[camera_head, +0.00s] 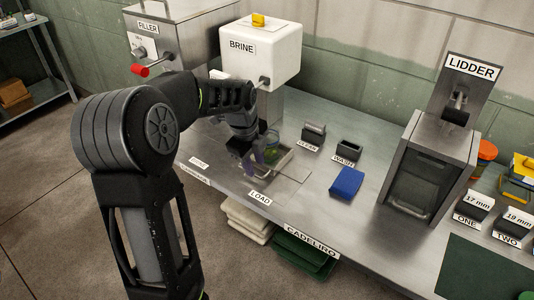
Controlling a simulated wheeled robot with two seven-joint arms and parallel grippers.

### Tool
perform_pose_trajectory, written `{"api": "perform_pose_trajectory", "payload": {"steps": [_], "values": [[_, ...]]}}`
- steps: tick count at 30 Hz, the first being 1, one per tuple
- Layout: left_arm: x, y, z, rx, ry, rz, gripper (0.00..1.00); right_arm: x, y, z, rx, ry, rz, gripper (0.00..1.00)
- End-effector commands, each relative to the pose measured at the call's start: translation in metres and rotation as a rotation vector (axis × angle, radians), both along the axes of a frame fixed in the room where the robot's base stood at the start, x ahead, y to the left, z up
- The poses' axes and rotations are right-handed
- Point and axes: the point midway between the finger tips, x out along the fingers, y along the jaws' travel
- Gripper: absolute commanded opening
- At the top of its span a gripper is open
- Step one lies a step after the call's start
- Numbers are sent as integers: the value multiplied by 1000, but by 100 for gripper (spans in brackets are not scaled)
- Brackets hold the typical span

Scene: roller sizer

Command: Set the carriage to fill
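What looks like the carriage, a small metal tray (281,164) with something green in it, sits on the steel bench behind the LOAD label (260,198). My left gripper (252,160) points down at the tray's left side and covers part of it. A purple-grey piece shows at its fingertips. I cannot tell whether the fingers are open, or whether they touch the tray. A smaller label (198,161) further left is too blurred to read surely. My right gripper is not in view.
The WASH holder (349,149), a blue block (346,182) and the LIDDER (433,150) are to the right. The front bench edge is fairly clear.

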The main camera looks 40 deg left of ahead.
Motion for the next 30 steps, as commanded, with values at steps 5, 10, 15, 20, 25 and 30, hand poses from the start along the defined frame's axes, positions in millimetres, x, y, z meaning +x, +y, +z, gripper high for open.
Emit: {"api": "perform_pose_trajectory", "payload": {"steps": [5,10,15,20,25,30], "values": [[-7,1,36,1,-4,0,33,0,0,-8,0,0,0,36],[-6,-13,48,1,-5,24,33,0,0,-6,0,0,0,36],[-3,-27,48,0,-9,16,33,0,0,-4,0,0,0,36],[-1,-30,48,-1,-12,14,33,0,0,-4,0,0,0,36],[-1,-30,48,0,-12,14,33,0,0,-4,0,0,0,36],[-6,-20,40,0,-5,37,33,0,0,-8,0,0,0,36]]}}
